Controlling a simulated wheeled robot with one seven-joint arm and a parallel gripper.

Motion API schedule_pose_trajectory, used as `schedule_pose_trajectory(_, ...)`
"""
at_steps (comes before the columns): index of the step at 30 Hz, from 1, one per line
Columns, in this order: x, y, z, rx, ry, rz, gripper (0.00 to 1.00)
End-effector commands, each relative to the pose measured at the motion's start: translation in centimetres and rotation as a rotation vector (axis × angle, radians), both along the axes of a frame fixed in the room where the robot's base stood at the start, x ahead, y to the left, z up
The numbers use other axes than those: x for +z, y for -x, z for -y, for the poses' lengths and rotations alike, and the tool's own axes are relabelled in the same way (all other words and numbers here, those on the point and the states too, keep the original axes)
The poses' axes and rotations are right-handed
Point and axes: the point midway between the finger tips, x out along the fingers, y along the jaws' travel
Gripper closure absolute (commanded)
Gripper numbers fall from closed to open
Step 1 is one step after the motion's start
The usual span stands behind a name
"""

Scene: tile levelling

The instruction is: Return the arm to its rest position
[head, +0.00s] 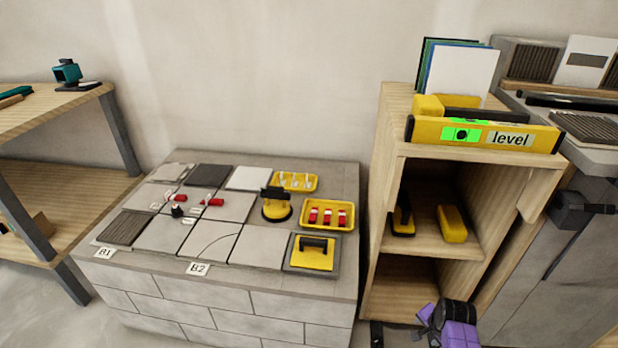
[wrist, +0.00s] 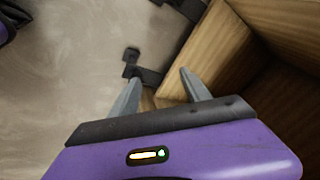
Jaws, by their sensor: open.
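My gripper (wrist: 160,92) shows in the wrist view with its two grey fingers spread apart and nothing between them. It points toward the floor and the side of a wooden shelf unit (wrist: 270,25). In the head view a purple and black part of my arm is at the bottom edge, in front of the lower part of the wooden shelf unit (head: 372,225). The fingertips cannot be made out there. The gripper is away from the tiled block (head: 345,190).
The block carries grey tiles, a yellow suction lifter (head: 277,210), yellow trays of clips (head: 328,215) and a yellow float (head: 313,254). A green-lit level (head: 485,134) lies on the shelf top. A wooden bench (head: 60,110) stands left. Floor shows between bench and block.

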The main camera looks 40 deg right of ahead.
Motion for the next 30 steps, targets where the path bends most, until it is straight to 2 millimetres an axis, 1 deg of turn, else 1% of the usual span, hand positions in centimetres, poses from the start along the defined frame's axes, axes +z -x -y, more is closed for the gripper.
schedule_pose_trajectory(2,1.1,-0.8,0.4,0.053,0.08,0.032,0.45)
schedule_pose_trajectory(5,2.8,-2.1,0.3,0.139,0.192,0.071,0.45)
schedule_pose_trajectory(8,4.9,-3.5,-1.0,0.243,0.32,0.11,0.45)
schedule_pose_trajectory(11,7.4,-4.7,-3.5,0.359,0.455,0.152,0.45)
schedule_pose_trajectory(14,10.6,-5.5,-7.2,0.488,0.598,0.195,0.45)
schedule_pose_trajectory(15,12.0,-5.7,-8.9,0.538,0.654,0.213,0.45)
schedule_pose_trajectory(17,14.1,-5.7,-11.5,0.612,0.733,0.241,0.45)
schedule_pose_trajectory(18,15.6,-5.6,-13.3,0.657,0.783,0.258,0.45)
schedule_pose_trajectory(20,17.8,-5.2,-15.9,0.72,0.852,0.287,0.45)
schedule_pose_trajectory(21,19.3,-4.8,-17.6,0.761,0.894,0.306,0.45)
schedule_pose_trajectory(23,21.6,-4.1,-20.2,0.821,0.954,0.335,0.45)
schedule_pose_trajectory(24,23.1,-3.6,-21.8,0.857,0.992,0.356,0.45)
schedule_pose_trajectory(26,25.3,-2.6,-24.1,0.911,1.039,0.386,0.45)
schedule_pose_trajectory(27,26.8,-1.8,-25.6,0.947,1.069,0.407,0.45)
schedule_pose_trajectory(30,30.3,0.2,-29.1,1.03,1.124,0.461,0.45)
